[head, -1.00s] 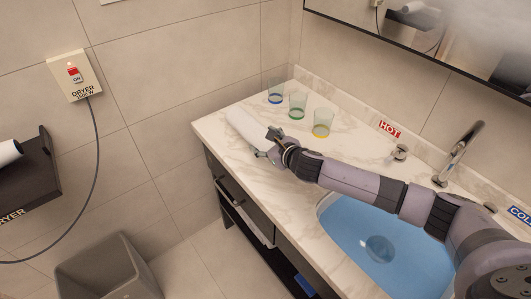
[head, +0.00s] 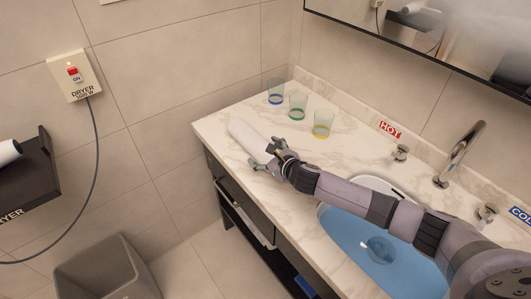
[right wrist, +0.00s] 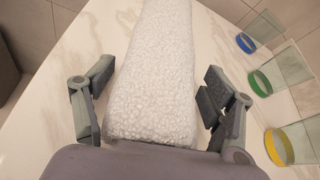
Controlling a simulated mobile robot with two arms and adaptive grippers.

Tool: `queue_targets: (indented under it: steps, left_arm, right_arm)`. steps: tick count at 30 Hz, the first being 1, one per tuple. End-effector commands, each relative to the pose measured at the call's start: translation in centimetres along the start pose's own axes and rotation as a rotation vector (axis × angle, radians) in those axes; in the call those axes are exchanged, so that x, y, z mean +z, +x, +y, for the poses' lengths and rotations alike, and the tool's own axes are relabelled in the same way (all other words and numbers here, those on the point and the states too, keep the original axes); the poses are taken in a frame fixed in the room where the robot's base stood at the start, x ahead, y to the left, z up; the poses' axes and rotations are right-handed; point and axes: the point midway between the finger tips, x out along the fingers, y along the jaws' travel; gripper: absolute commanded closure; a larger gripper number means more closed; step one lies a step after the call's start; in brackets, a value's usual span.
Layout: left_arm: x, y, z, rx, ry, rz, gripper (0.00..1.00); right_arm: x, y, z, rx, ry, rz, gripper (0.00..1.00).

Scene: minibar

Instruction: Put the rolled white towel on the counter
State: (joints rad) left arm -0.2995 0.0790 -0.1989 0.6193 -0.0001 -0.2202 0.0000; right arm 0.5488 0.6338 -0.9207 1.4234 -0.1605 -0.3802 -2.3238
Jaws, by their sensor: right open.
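The rolled white towel (head: 246,136) lies on the marble counter (head: 340,160), near its left end. My right gripper (head: 266,154) is at the towel's near end, low over the counter. In the right wrist view the towel (right wrist: 155,60) runs away from the camera between the spread fingers of my right gripper (right wrist: 155,105). A gap shows between the towel and the finger on each side, so the gripper is open. The towel's underside is hidden. My left gripper is not in view.
Three clear glasses with blue (head: 276,92), green (head: 298,106) and yellow (head: 322,123) bases stand behind the towel, along the wall. The blue sink (head: 375,245) with its faucet (head: 460,152) is to the right. A grey bin (head: 105,270) stands on the floor at left.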

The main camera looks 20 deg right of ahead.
Motion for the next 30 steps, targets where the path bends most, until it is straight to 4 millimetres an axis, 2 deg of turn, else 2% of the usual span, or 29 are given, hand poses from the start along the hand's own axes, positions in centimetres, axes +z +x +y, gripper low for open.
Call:
queue_targets:
  steps: [14, 20, 30]
  left_arm:
    - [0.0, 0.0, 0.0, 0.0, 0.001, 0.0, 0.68]
    - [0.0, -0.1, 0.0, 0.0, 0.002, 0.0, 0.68]
    - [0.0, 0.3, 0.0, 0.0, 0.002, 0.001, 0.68]
  right_arm:
    - [0.0, -0.6, -0.1, 0.0, -0.001, -0.001, 0.17]
    - [0.0, -3.5, 0.0, 0.001, -0.003, 0.0, 0.17]
    - [-0.1, -9.7, 0.0, 0.0, -0.003, 0.001, 0.17]
